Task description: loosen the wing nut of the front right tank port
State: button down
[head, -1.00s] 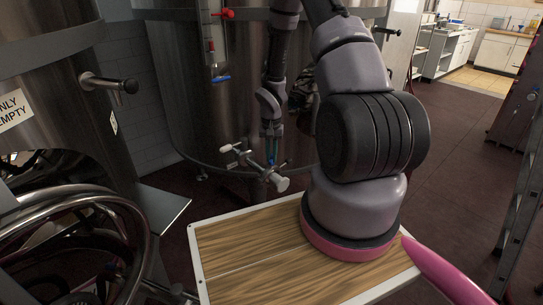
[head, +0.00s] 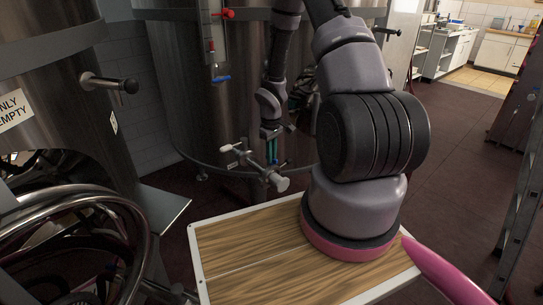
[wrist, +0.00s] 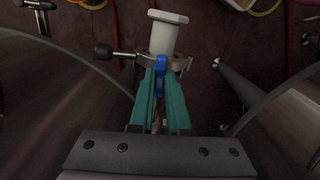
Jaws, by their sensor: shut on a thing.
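The wing nut (wrist: 159,65) is blue and sits on a metal clamp (wrist: 140,58) around the tank port. The port's pale, flanged end (wrist: 167,32) points away from my gripper in the wrist view. My gripper (wrist: 160,76) has teal fingers, which are shut on the wing nut from both sides. In the head view my gripper (head: 271,155) reaches down to the port fitting (head: 270,177) low on the front of the steel tank. The fingers hide most of the nut there.
The steel tank (head: 190,100) stands right behind the port. Hoses (wrist: 268,8) lie on the dark floor. A second tank (head: 50,80) stands at left. A wooden-topped surface (head: 250,245) is in front.

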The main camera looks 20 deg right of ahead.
jog(key=n, duration=0.4)
jog(key=shift+n, duration=0.3)
jog(key=n, duration=0.3)
jog(key=shift+n, duration=0.4)
jog(key=n, duration=0.4)
jog(key=shift+n, duration=2.1)
jog(key=c, duration=0.9)
grip_release()
jog(key=shift+r, duration=0.1)
